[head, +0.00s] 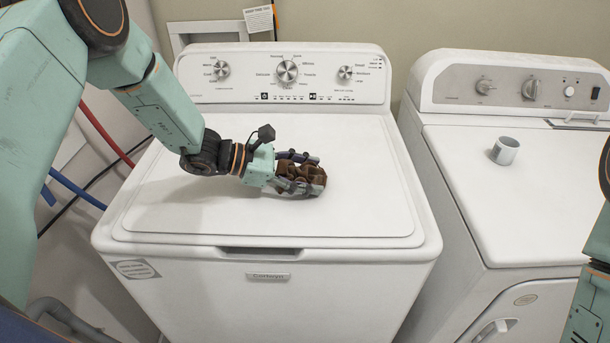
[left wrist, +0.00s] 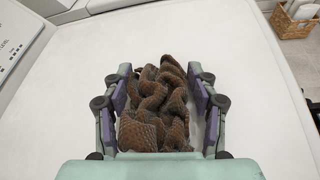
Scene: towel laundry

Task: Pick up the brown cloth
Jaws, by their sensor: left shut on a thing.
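The brown cloth (head: 297,174) is a crumpled, folded bundle on the white lid of the left washing machine (head: 350,210). In the left wrist view the cloth (left wrist: 158,105) lies between the two fingers. My left gripper (head: 300,180) is shut on the cloth, low over the lid. It also shows in the left wrist view (left wrist: 160,100), with a finger on each side of the cloth. I cannot tell whether the cloth still touches the lid. My right arm shows at the right edge of the head view, but its gripper is out of view.
A second white machine (head: 550,180) stands to the right, with a small grey-white cup (head: 505,151) on top. The control panel (head: 285,75) rises behind the lid. A wicker basket (left wrist: 293,20) shows on the floor in the left wrist view. Most of the lid is clear.

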